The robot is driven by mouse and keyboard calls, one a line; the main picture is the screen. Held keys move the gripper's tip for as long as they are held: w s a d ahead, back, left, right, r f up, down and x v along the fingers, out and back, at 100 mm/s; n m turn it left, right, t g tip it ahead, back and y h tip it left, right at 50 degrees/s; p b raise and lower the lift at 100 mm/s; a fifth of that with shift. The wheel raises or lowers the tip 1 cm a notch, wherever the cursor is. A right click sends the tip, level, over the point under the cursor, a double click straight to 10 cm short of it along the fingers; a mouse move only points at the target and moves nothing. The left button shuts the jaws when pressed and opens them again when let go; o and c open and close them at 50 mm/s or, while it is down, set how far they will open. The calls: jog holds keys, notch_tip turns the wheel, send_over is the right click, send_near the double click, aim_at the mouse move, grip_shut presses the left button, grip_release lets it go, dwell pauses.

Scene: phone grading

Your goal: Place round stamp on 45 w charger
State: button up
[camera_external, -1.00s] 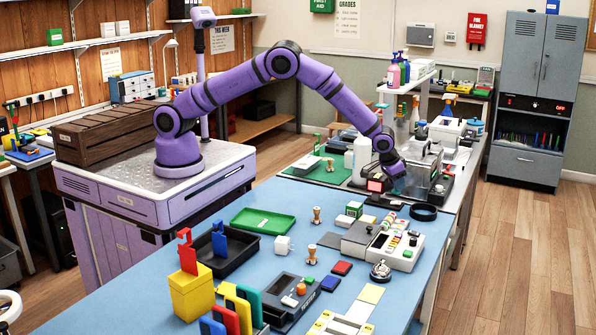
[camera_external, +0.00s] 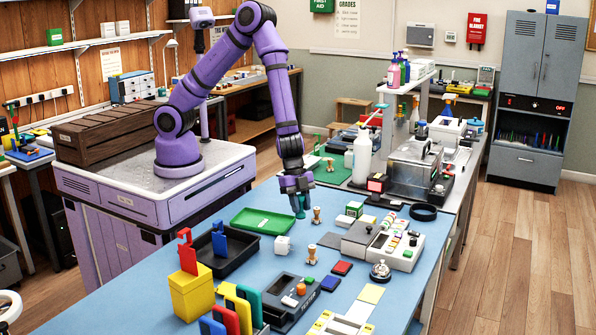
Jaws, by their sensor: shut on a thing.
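My gripper (camera_external: 299,206) points down over the blue table, just left of a wooden-handled stamp (camera_external: 316,215). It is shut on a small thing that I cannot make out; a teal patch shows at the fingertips. A second wooden-handled stamp (camera_external: 311,255) stands upright nearer the front. I cannot tell which stamp is the round one. A small white block (camera_external: 283,244) sits left of the second stamp. It may be the 45 W charger, but no label is readable. The held thing is apart from the block.
A green tray (camera_external: 263,222) and a black tray (camera_external: 222,263) lie to the left. A dark grey device (camera_external: 292,294) stands in front. A light grey device (camera_external: 395,249) and a bell (camera_external: 380,270) are at the right. Small pads (camera_external: 342,268) lie between.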

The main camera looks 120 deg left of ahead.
jog(key=s+d+m, duration=0.2)
jog(key=s+d, duration=0.2)
send_near(286, 243)
jog(key=shift+h, duration=0.3)
jog(key=shift+a+x, duration=0.2)
jog(key=shift+x, duration=2.3)
jog(key=shift+f+g, duration=0.2)
jog(key=shift+g, duration=0.1)
jog(key=o, duration=0.9)
jog(key=shift+r, duration=0.1)
